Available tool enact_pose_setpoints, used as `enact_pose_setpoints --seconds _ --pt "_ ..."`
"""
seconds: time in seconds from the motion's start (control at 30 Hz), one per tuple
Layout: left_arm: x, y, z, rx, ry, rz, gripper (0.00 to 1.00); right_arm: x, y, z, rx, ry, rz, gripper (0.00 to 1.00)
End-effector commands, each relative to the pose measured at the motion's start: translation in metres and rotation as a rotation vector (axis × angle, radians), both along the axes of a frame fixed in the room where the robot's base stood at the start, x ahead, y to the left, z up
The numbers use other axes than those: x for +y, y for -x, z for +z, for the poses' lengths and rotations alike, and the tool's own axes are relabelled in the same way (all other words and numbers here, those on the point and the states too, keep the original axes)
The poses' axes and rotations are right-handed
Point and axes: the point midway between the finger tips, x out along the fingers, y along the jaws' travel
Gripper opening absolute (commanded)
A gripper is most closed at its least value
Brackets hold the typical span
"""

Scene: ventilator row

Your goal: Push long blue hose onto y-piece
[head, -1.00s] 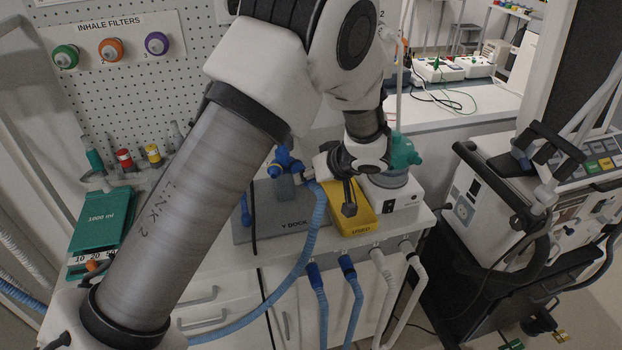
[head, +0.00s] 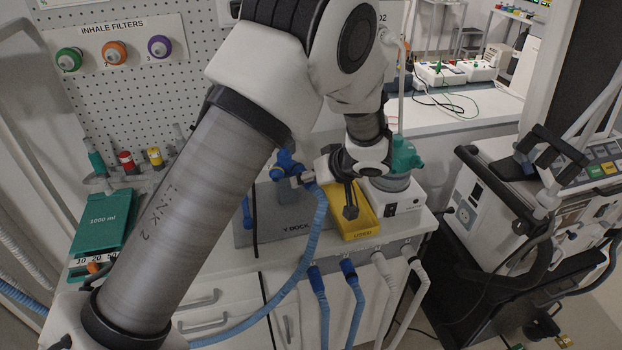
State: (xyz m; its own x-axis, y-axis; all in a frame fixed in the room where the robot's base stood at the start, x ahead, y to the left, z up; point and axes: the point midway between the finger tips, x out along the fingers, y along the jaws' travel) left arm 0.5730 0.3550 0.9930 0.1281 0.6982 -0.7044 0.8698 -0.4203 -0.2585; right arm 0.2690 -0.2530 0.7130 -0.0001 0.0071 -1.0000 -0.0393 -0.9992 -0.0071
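The blue y-piece (head: 287,165) stands above the grey Y DOCK plate (head: 268,231). The long blue hose (head: 308,240) rises in a curve from the lower left. Its upper end is close beside a pale port of the y-piece; I cannot tell whether it is seated on it. My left gripper (head: 350,211) points down to the right of the hose end, above the yellow tray. Its dark fingertips look apart from the hose, and their opening is not clear. My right gripper is not in view.
The yellow tray (head: 363,224) lies under my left gripper. A white device with a teal top (head: 404,157) stands just behind it. Shorter blue hoses (head: 355,297) and white hoses (head: 386,270) hang at the bench's front edge. A ventilator cart (head: 490,220) stands at the right.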

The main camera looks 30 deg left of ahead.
Motion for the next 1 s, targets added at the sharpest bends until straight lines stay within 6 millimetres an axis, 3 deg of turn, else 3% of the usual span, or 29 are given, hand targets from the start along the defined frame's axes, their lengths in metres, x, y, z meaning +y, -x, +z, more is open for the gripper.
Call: enact_pose_setpoints --seconds 0.27,0.63,1.0 --pt "-0.004 0.001 0.004 0.000 -0.001 0.000 0.61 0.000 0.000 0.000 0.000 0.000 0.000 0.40" --pt "-0.049 0.008 0.049 -0.002 -0.002 -0.001 0.61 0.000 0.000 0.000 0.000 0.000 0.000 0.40" --pt "-0.053 0.009 0.053 0.001 0.000 -0.001 0.61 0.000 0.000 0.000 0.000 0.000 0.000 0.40"
